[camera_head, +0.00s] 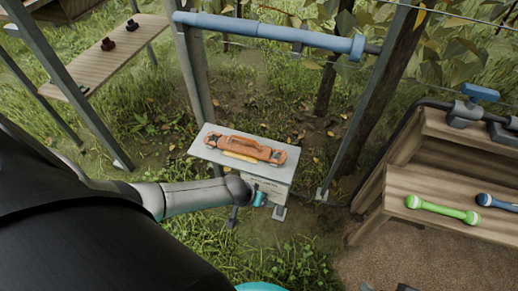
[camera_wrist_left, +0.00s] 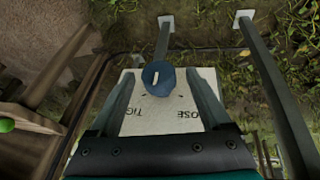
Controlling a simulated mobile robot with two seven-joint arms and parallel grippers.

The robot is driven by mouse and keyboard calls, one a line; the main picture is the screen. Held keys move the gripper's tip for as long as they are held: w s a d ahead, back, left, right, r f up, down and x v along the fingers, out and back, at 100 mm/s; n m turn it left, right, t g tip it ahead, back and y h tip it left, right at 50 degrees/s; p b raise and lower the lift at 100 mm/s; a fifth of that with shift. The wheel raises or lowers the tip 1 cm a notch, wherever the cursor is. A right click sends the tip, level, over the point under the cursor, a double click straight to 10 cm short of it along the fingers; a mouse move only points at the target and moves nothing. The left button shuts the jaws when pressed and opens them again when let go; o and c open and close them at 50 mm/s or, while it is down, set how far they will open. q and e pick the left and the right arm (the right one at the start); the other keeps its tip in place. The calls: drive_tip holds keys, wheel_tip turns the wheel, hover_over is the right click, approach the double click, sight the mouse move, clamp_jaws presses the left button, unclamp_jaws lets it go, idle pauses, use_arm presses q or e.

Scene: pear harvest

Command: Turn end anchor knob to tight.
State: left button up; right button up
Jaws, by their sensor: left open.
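The blue end anchor knob (camera_wrist_left: 157,75), with a short white mark on its face, stands out from a pale panel (camera_wrist_left: 165,120) in the left wrist view. The panel's lettering is upside down and partly covered; "TIG" and "OSE" can be read. The white mark runs nearly upright in that view. My left gripper (camera_wrist_left: 161,78) is open, its fingers on either side of the knob with gaps beside it. In the head view, my left gripper (camera_head: 258,208) is in front of the white panel (camera_head: 272,187) under a small shelf. The knob cannot be made out there. My right gripper is not seen.
An orange-brown tool (camera_head: 245,149) lies on the small shelf (camera_head: 207,139) above the panel. Metal posts and a blue-grey rail (camera_head: 270,31) stand behind. A wooden bench (camera_head: 400,186) with a green dumbbell-shaped thing (camera_head: 443,209) is at right. Another wooden shelf (camera_head: 108,62) is at left.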

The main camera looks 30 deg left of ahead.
use_arm(q)
clamp_jaws()
idle(0.6)
